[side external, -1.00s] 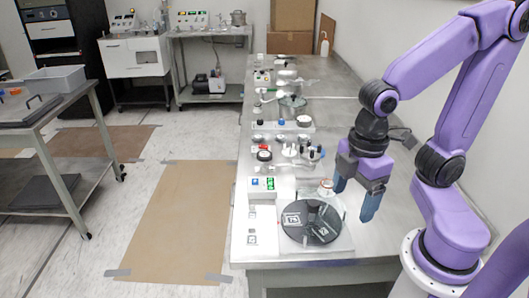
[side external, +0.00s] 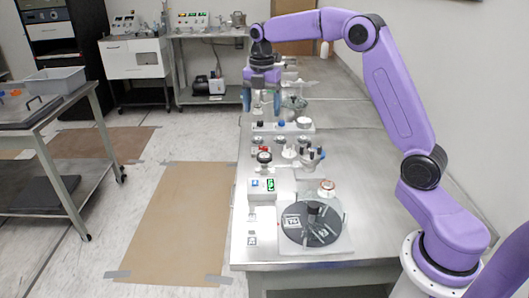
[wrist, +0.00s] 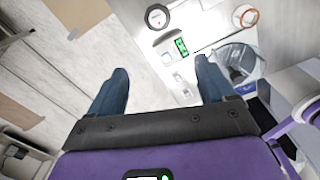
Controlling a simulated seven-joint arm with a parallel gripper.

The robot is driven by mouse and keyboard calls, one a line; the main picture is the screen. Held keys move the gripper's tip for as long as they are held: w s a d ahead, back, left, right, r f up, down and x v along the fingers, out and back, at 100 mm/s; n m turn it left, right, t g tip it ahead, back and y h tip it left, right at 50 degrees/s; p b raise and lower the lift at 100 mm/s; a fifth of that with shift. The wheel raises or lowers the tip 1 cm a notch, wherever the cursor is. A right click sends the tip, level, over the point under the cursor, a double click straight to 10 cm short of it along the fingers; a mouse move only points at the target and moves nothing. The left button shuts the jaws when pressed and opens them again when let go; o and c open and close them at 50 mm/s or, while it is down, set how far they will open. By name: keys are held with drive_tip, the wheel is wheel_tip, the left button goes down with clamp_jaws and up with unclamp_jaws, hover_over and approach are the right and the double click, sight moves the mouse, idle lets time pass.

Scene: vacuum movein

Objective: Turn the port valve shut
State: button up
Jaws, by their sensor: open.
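My gripper (side external: 262,103) is high over the far part of the bench in the side external view, its blue fingers pointing down. It is open and empty, with a clear gap between the fingertips in the wrist view (wrist: 162,82). I cannot tell which fitting is the port valve. Below and nearer the camera than my gripper is a pale manifold strip (side external: 283,127) with black, blue and white knobs. In front of it stand a round black-rimmed gauge (side external: 264,155) and a cluster of black-knobbed fittings (side external: 310,156). The gauge also shows in the wrist view (wrist: 157,16).
A controller box with a green readout (side external: 262,186) stands on the steel bench (side external: 375,215). Nearer are a black disc under a clear cover (side external: 312,223) and an orange-ringed round part (side external: 326,187). The bench's right side is clear. Brown floor mats lie left of it.

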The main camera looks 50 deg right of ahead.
sight(265, 155)
drive_tip(key=shift+n, duration=0.3)
drive_tip(key=f, duration=0.6)
drive_tip(key=d+f, duration=0.1)
drive_tip(key=f, duration=0.4)
drive_tip(key=w+d+f, duration=0.1)
drive_tip(key=f, duration=0.5)
drive_tip(key=shift+f, duration=0.35)
drive_tip(key=shift+d, duration=0.1)
drive_tip(key=c, duration=1.1)
